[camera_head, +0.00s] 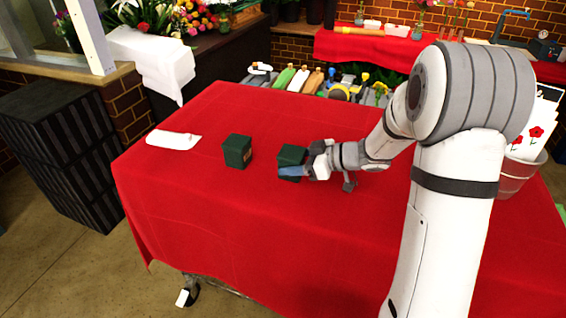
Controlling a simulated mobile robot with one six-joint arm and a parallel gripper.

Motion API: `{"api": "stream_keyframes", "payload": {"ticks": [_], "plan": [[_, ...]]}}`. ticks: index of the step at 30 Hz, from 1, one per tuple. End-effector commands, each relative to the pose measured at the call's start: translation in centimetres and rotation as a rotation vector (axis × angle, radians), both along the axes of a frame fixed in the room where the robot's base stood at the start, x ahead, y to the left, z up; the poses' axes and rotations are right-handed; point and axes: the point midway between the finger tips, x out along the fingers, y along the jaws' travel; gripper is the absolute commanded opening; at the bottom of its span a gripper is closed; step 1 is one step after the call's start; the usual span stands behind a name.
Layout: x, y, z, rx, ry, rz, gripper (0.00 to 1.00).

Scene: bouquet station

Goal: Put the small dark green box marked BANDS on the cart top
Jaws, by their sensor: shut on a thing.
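Two small dark green boxes are over the red-covered top. The left box (237,151) stands free on the cloth, with a small brownish mark on one side. The right box (291,155) is in my gripper (292,168), which is shut on it from the right, with a blue finger part across its lower front. I cannot tell whether this box touches the cloth. No lettering is readable on either box, so I cannot tell which says BANDS. The red-draped top (215,215) has a caster below its front edge, like a cart.
A folded white cloth (173,140) lies at the top's left end. A bucket (520,172) with flower-printed cards stands at the right, behind my arm. A dark slatted crate (62,150) stands on the floor at left. The front left of the red top is clear.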

Motion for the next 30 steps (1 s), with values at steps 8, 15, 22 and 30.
{"api": "stream_keyframes", "payload": {"ticks": [8, 15, 22, 30], "plan": [[0.1, -0.2, -0.1, 0.001, -0.001, -0.004, 0.28], [0.1, -0.2, -0.3, 0.000, 0.000, -0.005, 0.71], [0.1, -0.3, -0.3, 0.001, 0.000, -0.005, 0.79], [-0.2, -1.4, 0.5, 0.001, -0.002, -0.009, 0.79]]}}
